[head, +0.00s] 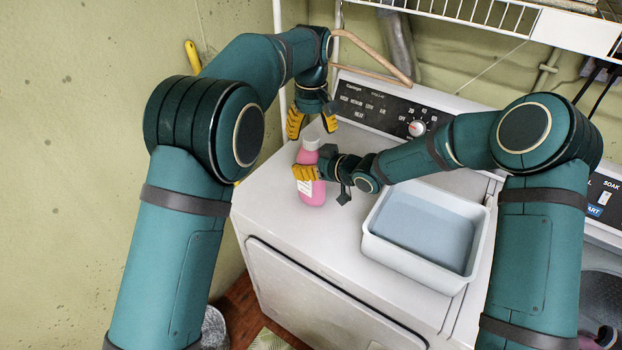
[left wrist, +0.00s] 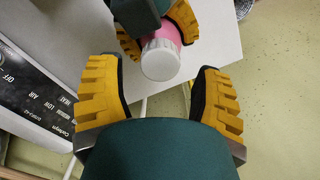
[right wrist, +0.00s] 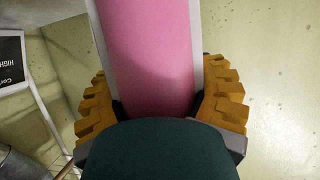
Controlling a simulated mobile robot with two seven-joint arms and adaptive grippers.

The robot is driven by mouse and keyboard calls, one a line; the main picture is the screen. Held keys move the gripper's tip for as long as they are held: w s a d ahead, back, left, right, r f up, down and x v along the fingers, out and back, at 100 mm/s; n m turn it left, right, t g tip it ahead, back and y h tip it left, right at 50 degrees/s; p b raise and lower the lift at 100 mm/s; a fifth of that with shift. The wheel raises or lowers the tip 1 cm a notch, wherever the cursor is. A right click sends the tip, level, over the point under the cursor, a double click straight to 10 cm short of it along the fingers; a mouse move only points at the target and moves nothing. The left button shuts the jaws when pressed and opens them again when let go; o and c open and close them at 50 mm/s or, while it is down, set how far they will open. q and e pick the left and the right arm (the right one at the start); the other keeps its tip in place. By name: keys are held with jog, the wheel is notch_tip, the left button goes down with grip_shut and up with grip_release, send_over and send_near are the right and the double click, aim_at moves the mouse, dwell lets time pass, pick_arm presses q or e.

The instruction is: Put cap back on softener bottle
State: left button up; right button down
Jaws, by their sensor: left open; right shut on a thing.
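A pink softener bottle (head: 313,195) with a pale label stands upright on top of the white dryer (head: 345,222). A white ribbed cap (head: 310,143) sits on its top; the left wrist view shows the cap (left wrist: 160,60) end-on, and I cannot tell how tightly it is seated. My right gripper (head: 306,173) is shut around the bottle's upper body; its yellow fingers flank the pink side in the right wrist view (right wrist: 158,100). My left gripper (head: 312,122) is open and empty just above the cap, pointing down. In its wrist view the cap lies beyond the fingertips, apart from them.
A white tub (head: 380,250) with a bluish inside stands on the dryer, right of the bottle. The control panel (head: 375,110) with a dial rises behind. A wooden hanger (head: 375,60) hangs beside my left wrist. A wire shelf (head: 470,12) is above. The dryer's left edge is close to the bottle.

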aim_at(311, 137)
pick_arm(q)
jog(key=shift+r, duration=0.65)
jog(key=shift+o, duration=0.2)
jog(key=shift+r, duration=0.1)
jog(key=shift+r+n, duration=1.6)
jog(key=shift+r, duration=0.05)
jog(key=shift+f, duration=4)
